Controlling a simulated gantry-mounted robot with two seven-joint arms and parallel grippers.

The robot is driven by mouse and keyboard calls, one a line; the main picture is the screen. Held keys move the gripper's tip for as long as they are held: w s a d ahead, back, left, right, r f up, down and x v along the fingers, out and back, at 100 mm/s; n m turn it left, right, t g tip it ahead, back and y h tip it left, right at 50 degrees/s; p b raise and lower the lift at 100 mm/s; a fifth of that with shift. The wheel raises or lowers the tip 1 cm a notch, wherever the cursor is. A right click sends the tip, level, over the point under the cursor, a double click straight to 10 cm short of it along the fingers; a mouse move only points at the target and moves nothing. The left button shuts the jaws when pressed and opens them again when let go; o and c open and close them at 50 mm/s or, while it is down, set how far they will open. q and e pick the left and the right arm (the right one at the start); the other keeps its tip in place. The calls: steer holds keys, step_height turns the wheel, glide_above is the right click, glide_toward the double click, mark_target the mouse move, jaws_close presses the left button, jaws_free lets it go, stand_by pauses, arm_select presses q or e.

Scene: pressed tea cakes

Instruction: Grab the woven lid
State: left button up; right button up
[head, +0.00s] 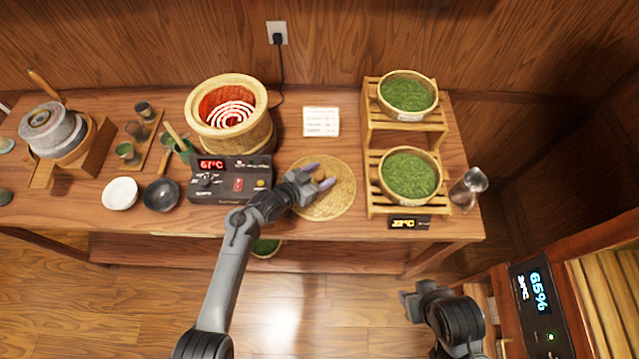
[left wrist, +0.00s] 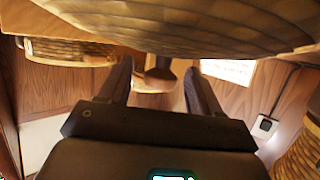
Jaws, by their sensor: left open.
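The round woven lid (head: 338,204) lies flat on the table, right of the control box. My left gripper (head: 319,176) is over the lid with its fingers apart, around the small brown knob at the lid's middle. In the left wrist view the woven lid (left wrist: 215,22) fills the top, and its knob (left wrist: 158,75) shows between the two open fingers. Whether the fingers touch the knob cannot be told. My right gripper (head: 408,303) is low in front of the table, away from the lid; its jaw opening is not clear.
The control box (head: 232,182) stands close left of the lid, with a woven heater basket (head: 256,135) behind it. A wooden rack (head: 376,205) with green tea baskets is close on the right. A white card (head: 321,122) lies behind.

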arm_select(q)
steer(key=shift+c, duration=0.5)
jaws_close()
steer(key=shift+r, duration=0.1)
